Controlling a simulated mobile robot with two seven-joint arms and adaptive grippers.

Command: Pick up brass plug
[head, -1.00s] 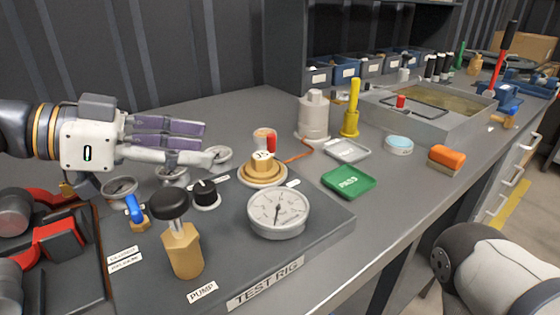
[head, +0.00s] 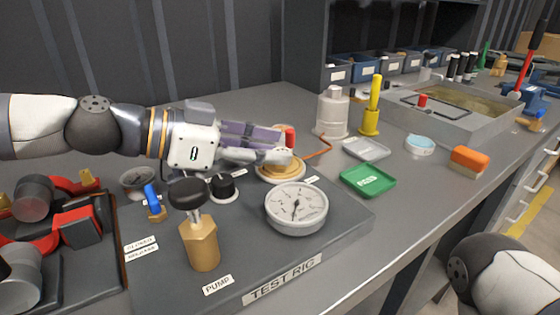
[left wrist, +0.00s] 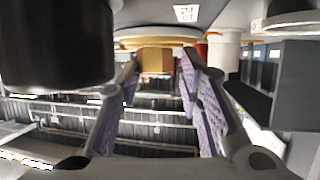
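The brass plug sits in a round brass flange (head: 281,172) on the grey test rig. In the head view my left gripper (head: 284,145) covers most of the plug. In the left wrist view, which looks upside down, the brass plug (left wrist: 155,60) shows below its flange (left wrist: 150,36), in line with the space between the two purple-padded fingers. My left gripper is open, with a finger to each side of the plug and small gaps still showing. My right gripper is not in view.
The pressure gauge (head: 296,208), black knob (head: 223,187) and pump handle (head: 186,193) stand close to the left gripper. A red-topped part (head: 290,138) is just behind the flange. A green tray (head: 368,181) and a grey tray (head: 366,148) lie to the right.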

